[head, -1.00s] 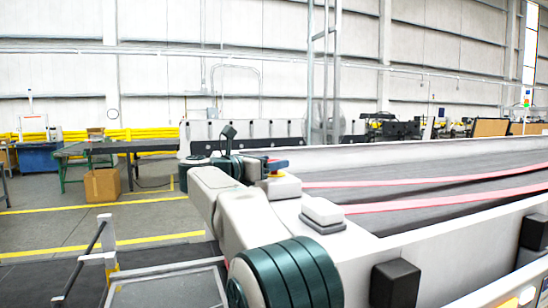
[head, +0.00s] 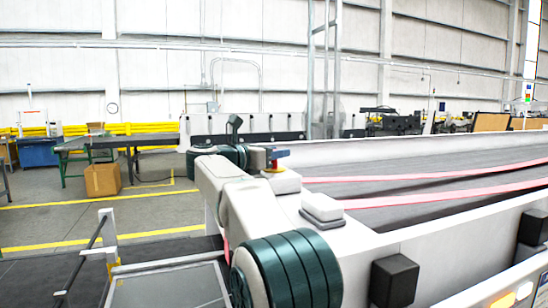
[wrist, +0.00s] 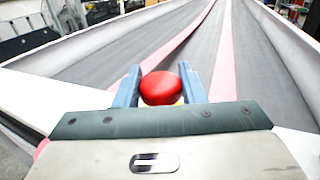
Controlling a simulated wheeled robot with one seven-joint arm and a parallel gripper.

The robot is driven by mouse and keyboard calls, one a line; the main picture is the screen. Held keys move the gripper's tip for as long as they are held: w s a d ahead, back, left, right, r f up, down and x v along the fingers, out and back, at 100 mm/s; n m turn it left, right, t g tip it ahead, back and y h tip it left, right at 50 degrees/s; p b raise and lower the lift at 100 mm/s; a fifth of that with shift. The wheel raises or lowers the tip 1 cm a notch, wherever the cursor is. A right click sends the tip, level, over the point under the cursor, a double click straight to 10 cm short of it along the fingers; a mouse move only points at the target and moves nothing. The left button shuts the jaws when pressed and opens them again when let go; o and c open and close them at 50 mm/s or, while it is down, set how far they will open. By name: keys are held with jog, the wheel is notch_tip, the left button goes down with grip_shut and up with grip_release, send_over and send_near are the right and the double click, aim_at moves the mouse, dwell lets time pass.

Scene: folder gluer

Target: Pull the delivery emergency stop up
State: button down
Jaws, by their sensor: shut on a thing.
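The delivery emergency stop is a red mushroom button (head: 275,169) on a pale box (head: 284,183) at the near end of the conveyor's side rail. In the wrist view the round red head (wrist: 160,88) sits between the two blue fingers, with a little yellow showing below it. My gripper (wrist: 160,86) is shut on the red head, one finger on each side. In the head view my gripper (head: 272,155) is small and partly hidden by my arm. Whether the button is up or down cannot be told.
A second pale block (head: 323,207) stands on the rail nearer to me. The grey conveyor bed (head: 440,172) with pink belts runs away to the right. Black blocks (head: 394,280) stick out from the near side. A cardboard box (head: 103,180) stands on the floor at left.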

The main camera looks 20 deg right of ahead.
jog(key=c, duration=0.9)
grip_release()
jog(key=shift+r, duration=0.3)
jog(key=shift+f, duration=0.1)
jog(key=shift+a, duration=0.15)
jog(key=b+v, duration=0.3)
jog(key=v, duration=1)
jog(key=shift+s+a+b, duration=0.15)
jog(key=shift+a+b, duration=0.15)
jog(key=shift+b, duration=0.05)
jog(key=shift+f, duration=0.1)
